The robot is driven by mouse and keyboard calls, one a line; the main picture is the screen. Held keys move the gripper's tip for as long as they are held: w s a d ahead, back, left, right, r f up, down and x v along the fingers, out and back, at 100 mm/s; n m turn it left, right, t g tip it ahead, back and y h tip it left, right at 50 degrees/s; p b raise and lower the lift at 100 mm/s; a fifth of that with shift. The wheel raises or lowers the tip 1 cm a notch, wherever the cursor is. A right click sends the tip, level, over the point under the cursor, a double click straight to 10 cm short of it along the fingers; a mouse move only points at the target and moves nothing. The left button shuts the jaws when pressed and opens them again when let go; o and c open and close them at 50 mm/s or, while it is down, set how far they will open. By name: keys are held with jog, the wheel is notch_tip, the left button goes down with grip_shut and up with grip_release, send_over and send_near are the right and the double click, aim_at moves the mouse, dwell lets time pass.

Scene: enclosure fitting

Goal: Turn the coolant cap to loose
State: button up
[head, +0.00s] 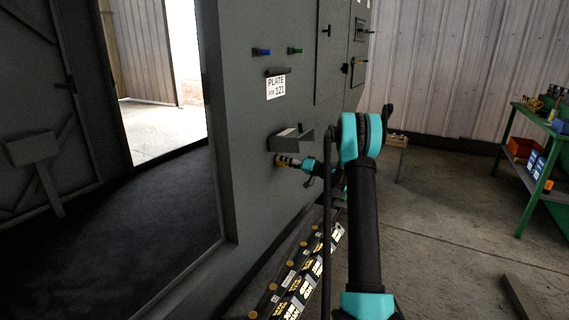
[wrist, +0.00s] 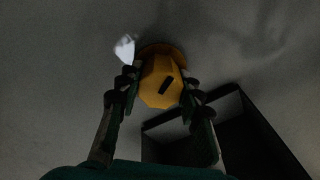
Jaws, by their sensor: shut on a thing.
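In the head view my gripper (head: 296,163) reaches the wall just below a small grey box-like ledge. A white tag or patch (wrist: 124,47) lies on the wall beside the cap.
The grey ledge (head: 290,138) juts out just above the gripper. A dark open-framed box shape (wrist: 200,125) is close beside it in the wrist view. A green shelf (head: 540,150) is at right; floor between is mostly clear.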

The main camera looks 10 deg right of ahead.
jog(key=shift+n, duration=0.3)
dwell(0.4)
jog(key=o, duration=1.2)
jog(key=shift+c, duration=0.2)
jog(key=shift+s+d, duration=0.1)
jog(key=v, duration=1.2)
